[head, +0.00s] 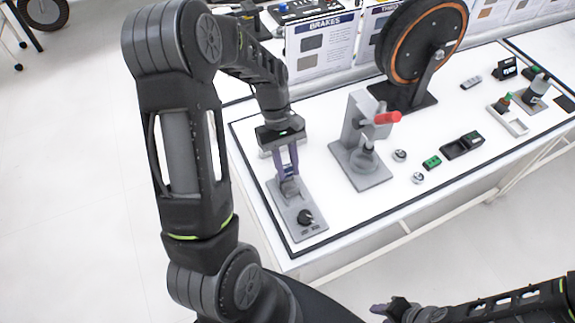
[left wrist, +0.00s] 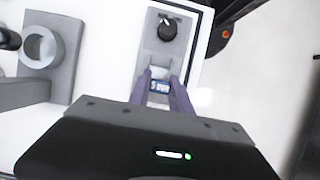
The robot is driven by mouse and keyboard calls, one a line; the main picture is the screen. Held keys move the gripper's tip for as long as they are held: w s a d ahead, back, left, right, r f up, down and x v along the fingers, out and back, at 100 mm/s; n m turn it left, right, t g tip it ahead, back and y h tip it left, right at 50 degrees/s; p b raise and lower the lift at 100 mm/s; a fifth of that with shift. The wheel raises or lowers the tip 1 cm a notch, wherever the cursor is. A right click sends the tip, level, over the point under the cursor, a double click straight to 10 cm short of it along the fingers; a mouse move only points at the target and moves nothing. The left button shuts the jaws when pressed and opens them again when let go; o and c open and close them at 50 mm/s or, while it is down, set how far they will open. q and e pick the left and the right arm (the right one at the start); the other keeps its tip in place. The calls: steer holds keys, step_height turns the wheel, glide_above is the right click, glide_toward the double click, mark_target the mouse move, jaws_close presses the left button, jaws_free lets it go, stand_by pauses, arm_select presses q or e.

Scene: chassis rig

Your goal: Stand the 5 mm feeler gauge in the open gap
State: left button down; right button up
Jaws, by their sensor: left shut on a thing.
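The feeler gauge (left wrist: 160,87) shows in the left wrist view as a small piece with a dark blue label, held between the purple fingers. My left gripper (head: 288,170) is shut on it, pointing down over the grey fixture (head: 296,205) with the black knob. In the left wrist view the fixture's plate (left wrist: 163,47) lies just beyond the fingertips. The fingers cover the gap, so I cannot tell whether the gauge's lower end is inside it. My right gripper (head: 382,309) is at the bottom edge of the head view, away from the table; its jaw opening is unclear.
A grey press-like stand with a red handle (head: 386,118) stands right of the fixture. A large dark wheel (head: 424,40) stands behind it. Small round parts (head: 399,155), a green block (head: 432,162) and a black tray (head: 461,145) lie further right. The table's front edge is near.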

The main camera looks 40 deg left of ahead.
arm_select(q)
steer(key=shift+f, duration=0.55)
steer(key=c, duration=1.1)
jaws_free()
steer(key=b+v, duration=0.1)
steer(key=v, duration=0.6)
steer(key=shift+a+r, duration=0.15)
steer(key=shift+r, duration=0.2)
